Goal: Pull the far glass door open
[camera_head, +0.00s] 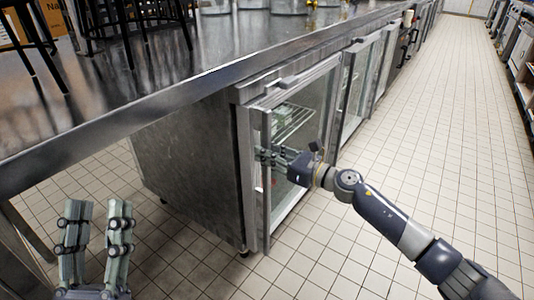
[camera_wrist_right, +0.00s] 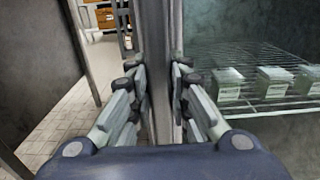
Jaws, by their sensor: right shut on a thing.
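A steel under-counter cabinet has several glass doors in a row. The closest glass door (camera_head: 312,115) shows wire shelves behind it. My right gripper (camera_head: 264,156) is at this door's left upright (camera_head: 265,205). In the right wrist view its fingers (camera_wrist_right: 161,95) close from both sides on a vertical metal bar (camera_wrist_right: 157,40); whether this is the frame or a handle is unclear. A second glass door (camera_head: 358,88) lies farther along the row and looks shut. My left gripper (camera_head: 94,245) is open and empty, low at the left, away from the cabinet.
A steel counter (camera_head: 190,85) runs over the cabinet. Black stools (camera_head: 125,25) show at the upper left. Small boxes (camera_wrist_right: 272,82) stand on a wire shelf inside. The tiled floor (camera_head: 440,150) right of the doors is clear except for my right arm.

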